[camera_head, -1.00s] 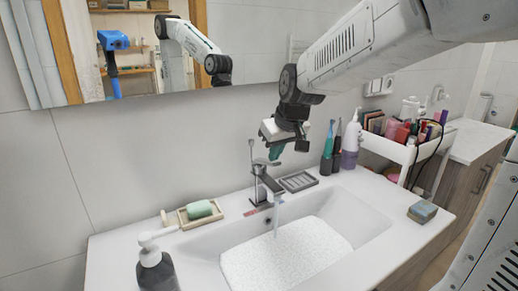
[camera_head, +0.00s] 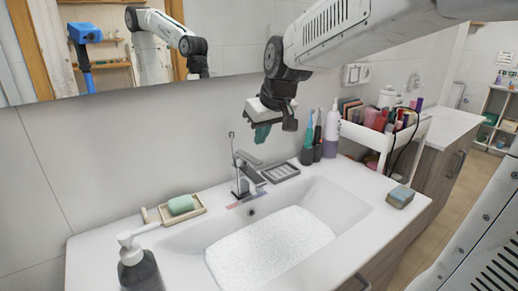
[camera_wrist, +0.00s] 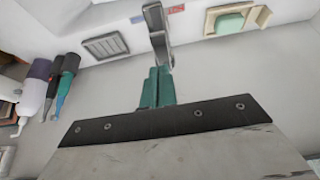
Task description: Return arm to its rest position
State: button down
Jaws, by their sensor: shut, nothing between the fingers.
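My gripper (camera_head: 262,132) hangs above the back of the sink near the wall, up and behind the faucet. Its green fingers are shut with nothing between them; they also show in the wrist view (camera_wrist: 158,88). The white and grey arm (camera_head: 350,30) reaches in from the upper right. The chrome faucet (camera_head: 245,178) stands below the gripper, apart from it. In the wrist view the faucet (camera_wrist: 157,32) lies just beyond the fingertips.
A white sink (camera_head: 345,200) holds a pale textured surface. A mirror (camera_head: 230,40) hangs behind.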

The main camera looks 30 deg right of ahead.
jog(key=s+r, duration=0.5)
jog(key=r, duration=0.1)
jog(key=s+a+f+g, duration=0.1)
jog(key=s+f, duration=0.2)
jog(key=s, duration=0.4)
jog(key=s+a+f+m+g, duration=0.1)
jog(key=s+f, duration=0.3)
jog(key=s, duration=0.3)
jog(key=s+a+f+g, duration=0.1)
jog(key=s+f, duration=0.3)
jog(key=s, duration=0.3)
jog(key=shift+s+g+h, duration=0.3)
jog(key=shift+s+g, duration=0.05)
jog(key=shift+g, duration=0.05)
